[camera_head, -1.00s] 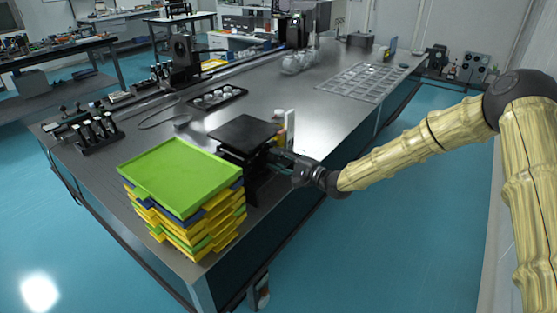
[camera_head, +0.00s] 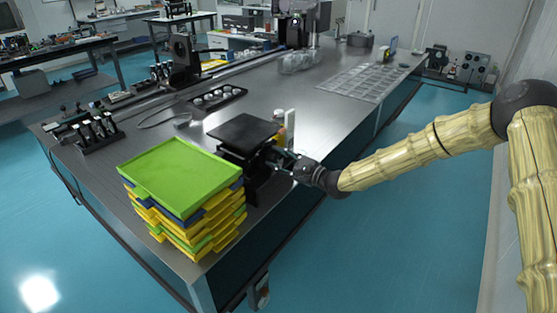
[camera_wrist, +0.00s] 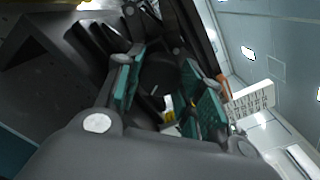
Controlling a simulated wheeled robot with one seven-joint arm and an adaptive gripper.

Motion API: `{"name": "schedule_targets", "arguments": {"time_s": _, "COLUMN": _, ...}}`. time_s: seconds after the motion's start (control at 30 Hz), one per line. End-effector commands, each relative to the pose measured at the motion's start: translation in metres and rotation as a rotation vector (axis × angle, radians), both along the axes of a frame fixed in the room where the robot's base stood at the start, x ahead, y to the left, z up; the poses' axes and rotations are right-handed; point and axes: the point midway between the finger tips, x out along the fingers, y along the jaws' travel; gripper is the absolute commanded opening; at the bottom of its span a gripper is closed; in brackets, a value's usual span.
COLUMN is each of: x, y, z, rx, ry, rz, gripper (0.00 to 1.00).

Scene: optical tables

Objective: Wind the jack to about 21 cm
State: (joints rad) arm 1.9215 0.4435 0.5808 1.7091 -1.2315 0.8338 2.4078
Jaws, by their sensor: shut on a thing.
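The jack (camera_head: 243,134) is black with a flat square top plate and stands near the front edge of the long table, just behind the tray stack. My gripper (camera_head: 282,160) reaches it from the right, at the jack's side below the plate. In the wrist view my gripper (camera_wrist: 168,92) has its teal finger pads on both sides of a dark round knob (camera_wrist: 160,72) and is shut on it. The jack's lower part is partly hidden by the trays and my gripper. I cannot read its height from these views.
A stack of green, yellow and blue trays (camera_head: 180,177) stands at the table's near corner. A black tray of round parts (camera_head: 217,97) lies farther back.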

Motion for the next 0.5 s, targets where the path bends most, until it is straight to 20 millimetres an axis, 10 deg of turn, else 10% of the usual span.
{"name": "schedule_targets", "arguments": {"time_s": 0.3, "x": 0.0005, "y": -0.0011, "z": -0.0007, "rx": 0.000, "ry": 0.001, "rz": -0.002, "gripper": 0.14}}
{"name": "schedule_targets", "arguments": {"time_s": 0.33, "x": 0.0005, "y": -0.0011, "z": -0.0007, "rx": 0.000, "ry": 0.001, "rz": -0.002, "gripper": 0.43}}
{"name": "schedule_targets", "arguments": {"time_s": 0.5, "x": 0.0003, "y": -0.0007, "z": -0.0005, "rx": -0.001, "ry": 0.000, "rz": -0.001, "gripper": 0.60}}
